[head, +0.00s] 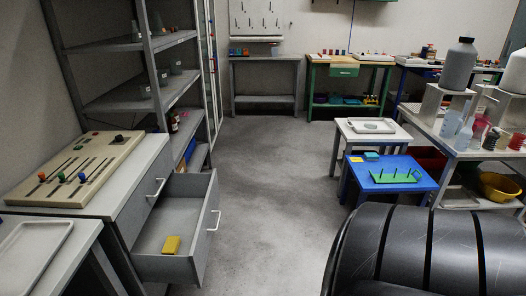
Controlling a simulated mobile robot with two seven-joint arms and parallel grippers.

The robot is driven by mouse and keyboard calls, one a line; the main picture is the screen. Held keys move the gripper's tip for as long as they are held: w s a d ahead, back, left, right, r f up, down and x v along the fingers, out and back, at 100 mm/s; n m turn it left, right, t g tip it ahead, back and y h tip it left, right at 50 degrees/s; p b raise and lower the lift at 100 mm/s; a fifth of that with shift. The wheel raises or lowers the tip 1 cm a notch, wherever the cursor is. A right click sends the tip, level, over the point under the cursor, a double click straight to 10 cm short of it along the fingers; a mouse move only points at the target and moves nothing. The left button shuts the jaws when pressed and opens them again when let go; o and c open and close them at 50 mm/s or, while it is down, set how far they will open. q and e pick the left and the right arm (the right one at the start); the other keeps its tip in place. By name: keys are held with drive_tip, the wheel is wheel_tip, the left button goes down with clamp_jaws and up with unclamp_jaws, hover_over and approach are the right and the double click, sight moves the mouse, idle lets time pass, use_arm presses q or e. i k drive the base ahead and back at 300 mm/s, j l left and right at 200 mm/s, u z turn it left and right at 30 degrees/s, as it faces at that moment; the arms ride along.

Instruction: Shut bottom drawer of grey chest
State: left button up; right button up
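The grey chest (128,212) stands at the left. Its bottom drawer (200,240) is pulled far out toward the right, into the aisle. The drawer has a pale bar handle (214,220) on its front panel. A yellow block (171,245) lies inside on the drawer floor. The drawer above is shut, with its own handle (156,187). Neither of my grippers is in view, so nothing is seen touching the drawer.
A panel with coloured sliders (95,155) sits on the chest top. A grey shelf rack (125,100) stands behind it. A blue low table (395,185) and a white cart (368,133) stand to the right. The grey floor (275,190) between is clear.

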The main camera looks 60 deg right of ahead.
sight(186, 206)
drive_tip(key=z, duration=1.4)
